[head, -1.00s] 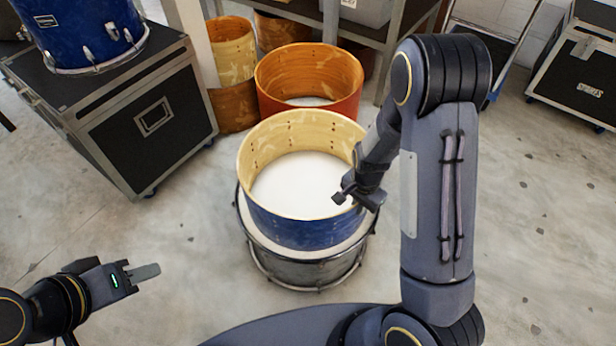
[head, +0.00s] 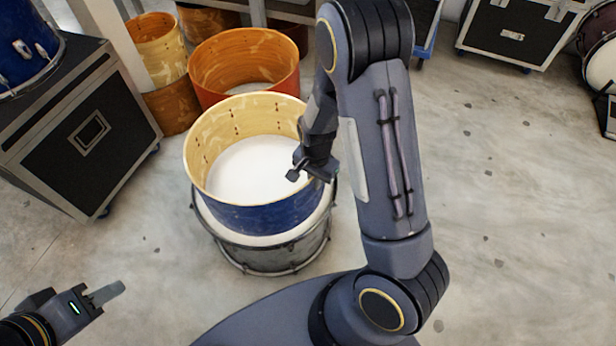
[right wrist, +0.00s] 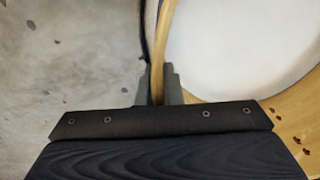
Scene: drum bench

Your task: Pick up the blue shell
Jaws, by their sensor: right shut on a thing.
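The blue shell (head: 262,217) is an open wooden drum shell with a blue outside and a pale wood inside. It sits upright on a grey drum with a white head (head: 270,257). My right gripper (head: 308,172) is at the shell's right rim. In the right wrist view its two fingers (right wrist: 158,88) straddle the thin rim (right wrist: 163,55) and are shut on it. My left gripper (head: 108,293) is at the lower left, apart from the shell; its fingers show side-on, so its opening is unclear.
An orange shell (head: 245,62) stands just behind the blue shell, with more wooden shells (head: 158,45) at the back left. A black case (head: 85,135) carrying a blue drum (head: 25,45) stands at left. Another black case (head: 515,35) is at the back right. The floor at right is clear.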

